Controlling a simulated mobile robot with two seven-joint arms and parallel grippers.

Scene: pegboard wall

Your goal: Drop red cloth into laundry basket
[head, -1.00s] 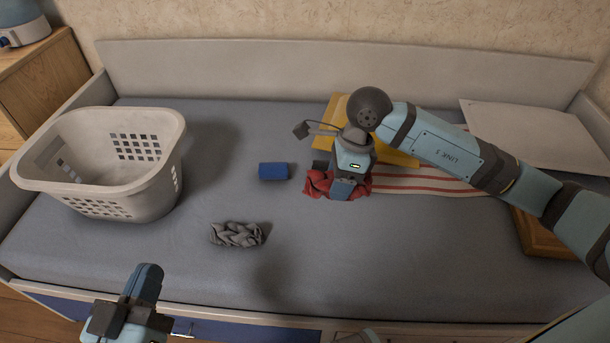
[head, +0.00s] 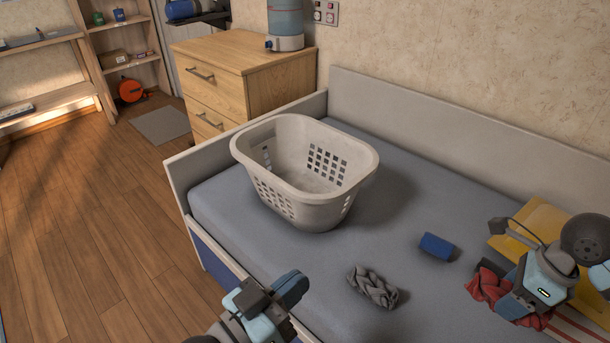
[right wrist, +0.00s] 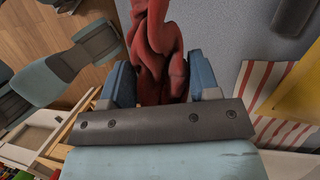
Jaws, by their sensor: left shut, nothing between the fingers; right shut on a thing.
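The red cloth (head: 487,287) is crumpled at the right of the bed in the head view. My right gripper (head: 520,300) is shut on it. In the right wrist view the red cloth (right wrist: 162,50) sits between the two blue fingers (right wrist: 160,85). The light grey laundry basket (head: 350,187) stands upright on the left part of the bed, and its visible inside looks empty. My left gripper (head: 285,290) is shut and empty near the bed's front edge, in front of the basket. How far the red cloth is off the bed is hard to tell.
A grey cloth (head: 372,288) and a blue block (head: 437,246) lie on the bed between basket and red cloth. A yellow item (head: 535,228) and a striped cloth (head: 572,328) are at the right. A wooden dresser (head: 245,75) stands behind the bed.

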